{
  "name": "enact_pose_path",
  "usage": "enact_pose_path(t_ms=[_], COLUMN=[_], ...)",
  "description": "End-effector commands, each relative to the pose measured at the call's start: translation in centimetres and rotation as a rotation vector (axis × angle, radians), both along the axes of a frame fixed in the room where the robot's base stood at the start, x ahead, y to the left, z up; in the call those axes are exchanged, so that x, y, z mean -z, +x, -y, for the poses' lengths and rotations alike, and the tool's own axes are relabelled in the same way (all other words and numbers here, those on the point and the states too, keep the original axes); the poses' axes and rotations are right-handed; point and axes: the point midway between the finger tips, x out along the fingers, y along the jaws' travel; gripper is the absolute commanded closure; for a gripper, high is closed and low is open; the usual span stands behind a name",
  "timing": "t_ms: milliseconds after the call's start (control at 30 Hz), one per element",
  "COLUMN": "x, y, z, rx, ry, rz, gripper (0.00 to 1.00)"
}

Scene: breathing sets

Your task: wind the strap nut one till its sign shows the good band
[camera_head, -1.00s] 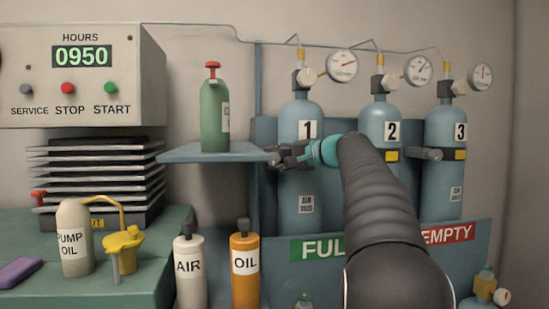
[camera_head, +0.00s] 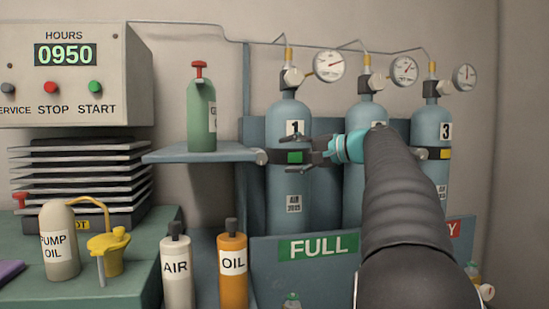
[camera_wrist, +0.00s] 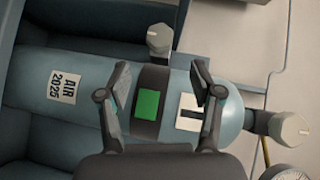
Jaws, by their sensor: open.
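Cylinder 1 (camera_head: 289,118) is a blue bottle with a dark strap across its middle. The strap's sign (camera_head: 295,157) shows green; it also shows green in the wrist view (camera_wrist: 148,104). The strap nut (camera_head: 262,157) is a grey knob on the left side of the strap; in the wrist view it (camera_wrist: 159,38) stands beyond the fingertips, apart from them. My gripper (camera_head: 300,150) is open and empty in front of cylinder 1, to the right of the nut, its fingers either side of the strap in the wrist view (camera_wrist: 160,72).
Cylinder 2 (camera_head: 372,87) and cylinder 3 (camera_head: 431,120) stand to the right; cylinder 3's sign (camera_head: 444,154) is yellow. A shelf (camera_head: 180,157) with a green bottle (camera_head: 201,120) ends close left of the nut. Gauges and thin pipes are above.

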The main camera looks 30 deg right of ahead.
Motion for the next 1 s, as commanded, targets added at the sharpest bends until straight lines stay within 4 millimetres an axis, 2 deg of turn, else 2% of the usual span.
enact_pose_path(t_ms=[100,300,1000], x=[-0.2,-0.4,-0.4], y=[-1.4,-2.5,-2.5], z=[0.9,1.3,1.4], rx=[0.002,0.0,0.0], ry=[0.001,0.0,0.0], rz=[0.0,0.0,0.0], gripper=[0.35,0.35,0.35])
